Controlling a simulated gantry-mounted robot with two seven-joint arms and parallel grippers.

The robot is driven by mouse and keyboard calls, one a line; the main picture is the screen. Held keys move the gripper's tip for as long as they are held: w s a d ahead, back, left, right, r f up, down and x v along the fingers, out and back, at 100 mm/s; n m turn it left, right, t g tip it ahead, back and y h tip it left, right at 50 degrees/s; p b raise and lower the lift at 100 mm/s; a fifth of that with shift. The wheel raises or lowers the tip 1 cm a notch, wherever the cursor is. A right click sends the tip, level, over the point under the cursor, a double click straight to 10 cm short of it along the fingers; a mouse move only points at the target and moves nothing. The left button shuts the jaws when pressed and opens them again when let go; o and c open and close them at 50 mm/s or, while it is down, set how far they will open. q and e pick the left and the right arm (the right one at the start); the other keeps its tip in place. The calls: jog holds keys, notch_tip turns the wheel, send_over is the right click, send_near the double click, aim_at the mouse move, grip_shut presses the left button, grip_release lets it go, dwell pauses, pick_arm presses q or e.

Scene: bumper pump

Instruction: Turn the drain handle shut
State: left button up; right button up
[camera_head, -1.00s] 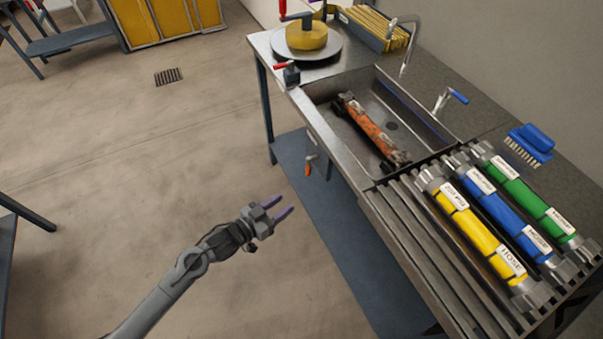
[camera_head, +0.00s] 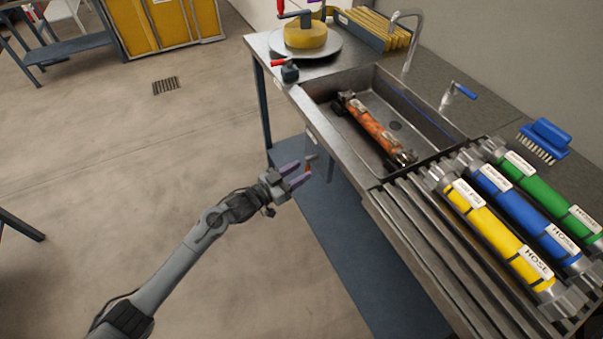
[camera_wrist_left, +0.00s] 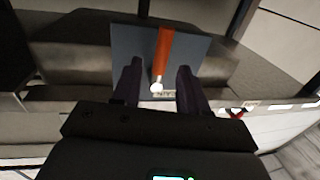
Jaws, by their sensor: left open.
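The drain handle (camera_head: 308,168) is a small orange lever on the front side of the sink bench, below the sink. In the left wrist view the orange handle (camera_wrist_left: 164,52) runs up and down the picture, with a pale round end. My left gripper (camera_head: 302,171) is open at the handle, its purple fingers partly covering it in the head view. In the wrist view the handle lies between the two fingertips (camera_wrist_left: 159,68) in the picture; I cannot tell whether they touch it. The sink (camera_head: 420,100) holds a dirty orange tube (camera_head: 372,127). My right gripper is not in view.
A slatted rack (camera_head: 415,225) beside the sink carries yellow (camera_head: 500,235), blue (camera_head: 520,212) and green (camera_head: 545,192) hoses. A blue lower shelf (camera_head: 345,235) lies under the bench. The floor (camera_head: 150,190) left of the bench is clear.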

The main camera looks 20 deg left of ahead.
pick_arm(q)
jog(key=shift+x, duration=0.8)
grip_shut()
